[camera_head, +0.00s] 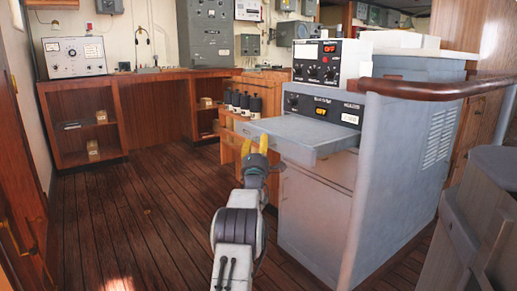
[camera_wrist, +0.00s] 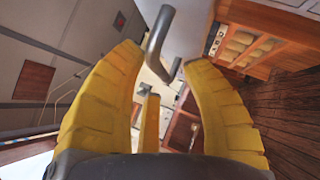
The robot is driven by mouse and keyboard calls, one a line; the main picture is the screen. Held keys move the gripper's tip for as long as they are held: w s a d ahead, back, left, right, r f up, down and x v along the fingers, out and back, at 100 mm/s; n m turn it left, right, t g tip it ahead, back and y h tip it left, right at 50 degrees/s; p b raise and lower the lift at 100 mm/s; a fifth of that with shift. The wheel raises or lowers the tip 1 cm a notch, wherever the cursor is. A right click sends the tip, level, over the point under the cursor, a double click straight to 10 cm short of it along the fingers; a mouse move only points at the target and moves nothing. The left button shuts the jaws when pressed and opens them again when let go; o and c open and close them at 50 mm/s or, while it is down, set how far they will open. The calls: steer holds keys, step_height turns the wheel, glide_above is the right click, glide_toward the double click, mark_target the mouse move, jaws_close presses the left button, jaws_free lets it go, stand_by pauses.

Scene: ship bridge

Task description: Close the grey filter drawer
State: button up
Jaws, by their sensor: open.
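The grey filter drawer (camera_head: 310,137) is pulled out from the front of the grey console (camera_head: 320,200), under its dark control panel. My gripper (camera_head: 254,146) is at the drawer's outer left end in the head view, with its yellow fingers pointing up. In the wrist view, the yellow fingers of my gripper (camera_wrist: 160,58) are spread apart with nothing clamped between them. A grey bar handle (camera_wrist: 157,38) shows near and between the fingertips. I cannot tell whether a finger touches the handle or the drawer front.
A white instrument box (camera_head: 330,62) stands on the console. A wooden handrail (camera_head: 425,89) runs along its right. Several dark bottles (camera_head: 243,103) stand on a wooden cabinet behind the drawer. The plank floor (camera_head: 140,215) to the left is clear.

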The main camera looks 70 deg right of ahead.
steer(key=shift+w+d+r+b, duration=0.15)
steer(key=shift+d+r+b, duration=0.05)
steer(key=shift+d+b, duration=0.25)
steer(key=shift+c, duration=0.2)
jaws_close()
stand_by(0.4)
steer(key=shift+r, duration=0.1)
